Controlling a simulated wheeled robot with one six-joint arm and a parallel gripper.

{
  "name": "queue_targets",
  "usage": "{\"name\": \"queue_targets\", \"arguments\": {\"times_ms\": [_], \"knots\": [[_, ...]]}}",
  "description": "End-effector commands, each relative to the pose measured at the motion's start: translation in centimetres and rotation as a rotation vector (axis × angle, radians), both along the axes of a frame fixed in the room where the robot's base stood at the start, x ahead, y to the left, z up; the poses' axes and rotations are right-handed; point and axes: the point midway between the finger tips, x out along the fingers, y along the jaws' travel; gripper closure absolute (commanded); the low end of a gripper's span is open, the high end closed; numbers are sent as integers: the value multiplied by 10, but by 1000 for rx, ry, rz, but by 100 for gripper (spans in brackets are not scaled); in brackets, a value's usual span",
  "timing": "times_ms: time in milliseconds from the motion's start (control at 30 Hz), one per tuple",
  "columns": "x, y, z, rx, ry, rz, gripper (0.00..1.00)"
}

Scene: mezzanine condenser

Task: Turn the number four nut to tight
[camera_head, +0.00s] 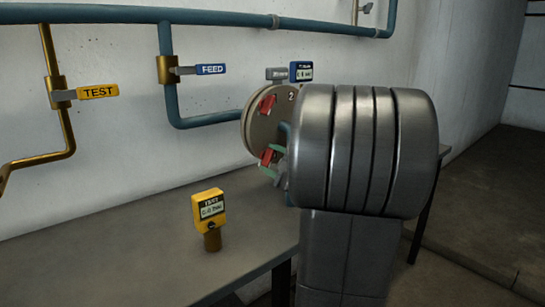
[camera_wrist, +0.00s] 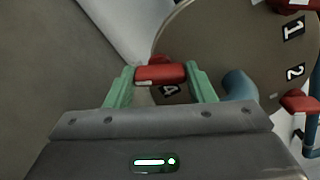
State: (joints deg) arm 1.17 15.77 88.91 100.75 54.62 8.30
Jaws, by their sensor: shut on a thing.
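The round brown end plate (camera_head: 258,132) is on the condenser at the wall, and it fills the upper right of the wrist view (camera_wrist: 215,45). The number four nut (camera_wrist: 160,75) is a red block beside the plate's "4" label. My gripper (camera_wrist: 161,72) has its green fingers on either side of this nut and is shut on it. In the head view my gripper (camera_head: 272,159) is at the lower part of the plate, partly hidden by my arm. Another red nut (camera_wrist: 300,103) is near label "2", and one (camera_wrist: 292,4) is above label "1".
A yellow test gauge (camera_head: 210,207) stands on the grey bench (camera_head: 150,240). A blue gauge (camera_head: 301,71) is above the plate. A yellow TEST lever (camera_head: 98,91) and a blue FEED lever (camera_head: 210,69) stick out from wall pipes. The floor at right (camera_head: 490,200) is clear.

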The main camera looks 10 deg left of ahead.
Motion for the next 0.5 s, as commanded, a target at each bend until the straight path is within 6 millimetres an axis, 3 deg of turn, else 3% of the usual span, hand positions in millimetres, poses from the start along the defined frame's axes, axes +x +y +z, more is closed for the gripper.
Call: {"name": "queue_targets", "arguments": {"times_ms": [500], "knots": [[0,0,-2,48,65,0,74]]}}
